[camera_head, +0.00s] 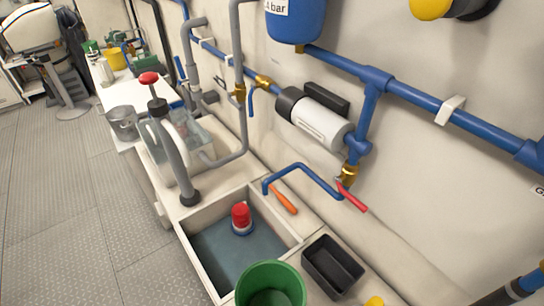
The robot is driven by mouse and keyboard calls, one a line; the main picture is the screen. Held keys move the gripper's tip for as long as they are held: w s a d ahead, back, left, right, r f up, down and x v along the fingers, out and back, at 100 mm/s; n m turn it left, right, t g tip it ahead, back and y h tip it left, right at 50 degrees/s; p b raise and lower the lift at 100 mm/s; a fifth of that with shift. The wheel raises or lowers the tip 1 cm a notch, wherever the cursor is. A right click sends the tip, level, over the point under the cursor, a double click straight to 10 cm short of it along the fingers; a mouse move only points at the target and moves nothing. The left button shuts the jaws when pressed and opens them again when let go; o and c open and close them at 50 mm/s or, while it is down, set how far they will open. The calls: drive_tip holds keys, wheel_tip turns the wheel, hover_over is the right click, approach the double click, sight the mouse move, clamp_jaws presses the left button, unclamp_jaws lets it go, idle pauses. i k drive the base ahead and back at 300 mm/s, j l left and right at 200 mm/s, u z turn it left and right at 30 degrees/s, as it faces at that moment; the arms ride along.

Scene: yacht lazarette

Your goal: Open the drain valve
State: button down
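A brass valve (348,175) with a red lever (351,197) sits at the lower end of a blue vertical pipe on the right wall. The lever points down and to the right, at an angle to that pipe. A thin blue pipe (300,168) runs left from the valve area and bends down over the open basin (215,262). Another brass fitting (240,93) with a blue handle (251,103) is on the pipework further back. No label shows which one is the drain valve. My gripper is not in view.
A white pump (318,120) hangs above the red lever. An orange-handled tool (284,199) lies on the ledge beside the basin. A black tray (332,266) and a green bucket (270,288) stand in front. The floor (70,210) at left is clear.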

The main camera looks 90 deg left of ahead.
sight(359, 205)
drive_tip(key=u, duration=1.5)
drive_tip(key=j+u, duration=0.2)
drive_tip(key=j, duration=0.4)
drive_tip(key=i, duration=0.05)
